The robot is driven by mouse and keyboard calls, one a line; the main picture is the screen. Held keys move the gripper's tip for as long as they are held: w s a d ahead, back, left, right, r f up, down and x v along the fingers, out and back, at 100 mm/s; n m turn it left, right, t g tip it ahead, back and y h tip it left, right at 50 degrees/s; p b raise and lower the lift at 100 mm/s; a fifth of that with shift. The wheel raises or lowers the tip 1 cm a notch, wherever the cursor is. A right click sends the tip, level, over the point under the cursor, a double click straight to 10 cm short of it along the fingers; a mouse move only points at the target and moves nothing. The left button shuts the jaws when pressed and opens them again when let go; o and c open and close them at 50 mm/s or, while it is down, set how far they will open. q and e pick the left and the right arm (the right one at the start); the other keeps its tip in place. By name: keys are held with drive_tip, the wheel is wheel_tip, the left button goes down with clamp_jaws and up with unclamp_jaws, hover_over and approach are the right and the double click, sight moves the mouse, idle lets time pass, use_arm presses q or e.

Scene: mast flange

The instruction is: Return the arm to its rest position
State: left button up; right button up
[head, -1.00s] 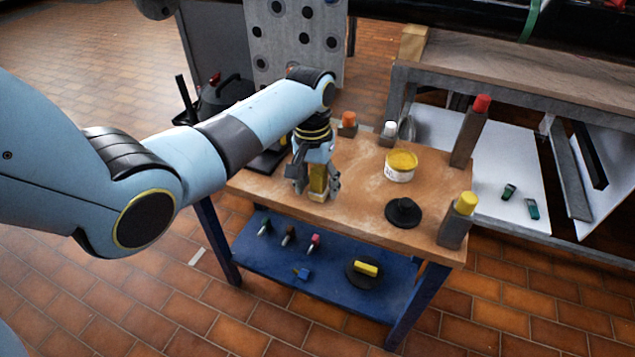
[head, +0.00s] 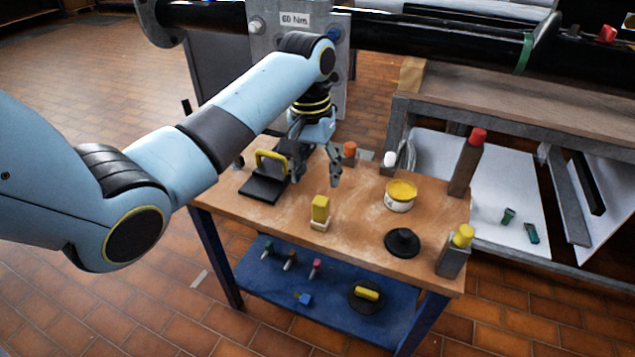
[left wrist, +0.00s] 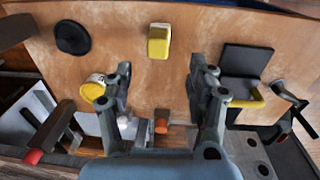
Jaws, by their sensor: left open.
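My left arm reaches in from the left in the head view. My left gripper (head: 315,178) is open and empty above the back of the wooden workbench (head: 285,215). A yellow block on a pale base (head: 320,210) stands upright on the bench, in front of the gripper and apart from it. The block also shows in the left wrist view (left wrist: 159,42), beyond the two spread fingers (left wrist: 160,90). Nothing is between the fingers. My right gripper is not in view.
On the bench are a black plate with a yellow handle (head: 262,188), a yellow-lidded tin (head: 400,195), a black disc (head: 402,242) and grey holders with red (head: 466,165) and yellow (head: 455,250) tops. A flange plate (head: 300,60) and black pipe stand behind. The blue lower shelf (head: 330,290) holds small tools.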

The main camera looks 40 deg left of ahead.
use_arm(q)
drive_tip(key=shift+r, duration=0.1)
idle(0.5)
drive_tip(key=s+f+m, duration=0.1)
drive_tip(key=s+f, duration=1.7)
drive_tip(key=s, duration=0.5)
drive_tip(key=s+f+m+y, duration=0.1)
drive_tip(key=s+f+m, duration=0.1)
drive_tip(key=s+f, duration=1.7)
drive_tip(key=shift+s+d+f+t+y, duration=0.2)
drive_tip(key=shift+s+d+t+y, duration=0.1)
drive_tip(key=shift+s, duration=1.6)
